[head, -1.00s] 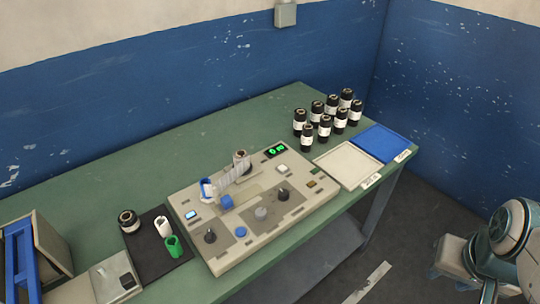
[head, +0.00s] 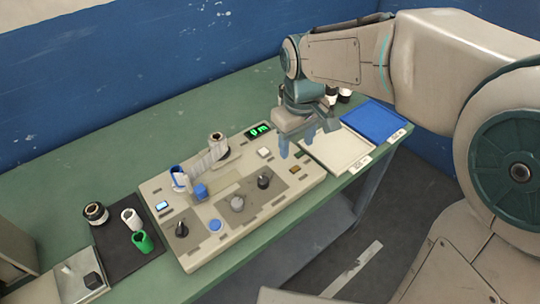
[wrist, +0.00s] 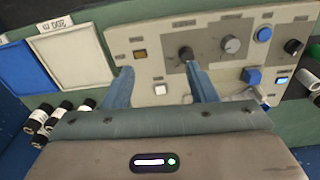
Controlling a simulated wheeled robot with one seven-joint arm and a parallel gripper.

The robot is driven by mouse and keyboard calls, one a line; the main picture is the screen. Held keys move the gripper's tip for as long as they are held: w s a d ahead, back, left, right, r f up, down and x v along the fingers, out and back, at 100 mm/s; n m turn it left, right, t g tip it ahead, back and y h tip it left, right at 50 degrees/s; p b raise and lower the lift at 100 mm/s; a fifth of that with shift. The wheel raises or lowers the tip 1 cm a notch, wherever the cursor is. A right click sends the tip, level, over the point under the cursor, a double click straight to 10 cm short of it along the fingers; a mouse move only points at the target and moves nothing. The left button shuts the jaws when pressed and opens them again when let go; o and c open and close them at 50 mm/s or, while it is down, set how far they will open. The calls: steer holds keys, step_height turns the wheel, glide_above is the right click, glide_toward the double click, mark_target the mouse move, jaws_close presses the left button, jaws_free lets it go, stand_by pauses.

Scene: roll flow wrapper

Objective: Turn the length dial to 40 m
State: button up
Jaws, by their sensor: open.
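The beige wrapper machine (head: 215,250) carries two black knobs and a grey knob. One black knob (head: 264,180) is nearest my gripper; the grey knob (head: 238,204) and the other black knob (head: 181,229) are farther left. Their labels are too small to read, so I cannot tell which is the length dial. A green display (head: 258,131) seems to read 0 m. My gripper (head: 296,149) is open and empty above the machine's right end. In the wrist view, the nearest black knob (wrist: 186,54) shows beside the right fingertip, with no clear contact.
A white tray (head: 357,163) and a blue tray (head: 385,127) lie right of the machine. A roll with film (head: 216,142) stands on the machine. A dark mat (head: 112,252) with cores lies left. The back table is clear.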

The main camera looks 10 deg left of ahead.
mark_target(263, 180)
steer(key=w+a+f+n, duration=0.1)
steer(key=a+f+n, duration=0.2)
steer(key=a, duration=0.5)
steer(key=shift+g, duration=0.4)
step_height(263, 180, down, 13)
steer(key=shift+f, duration=0.15)
steer(key=c, duration=1)
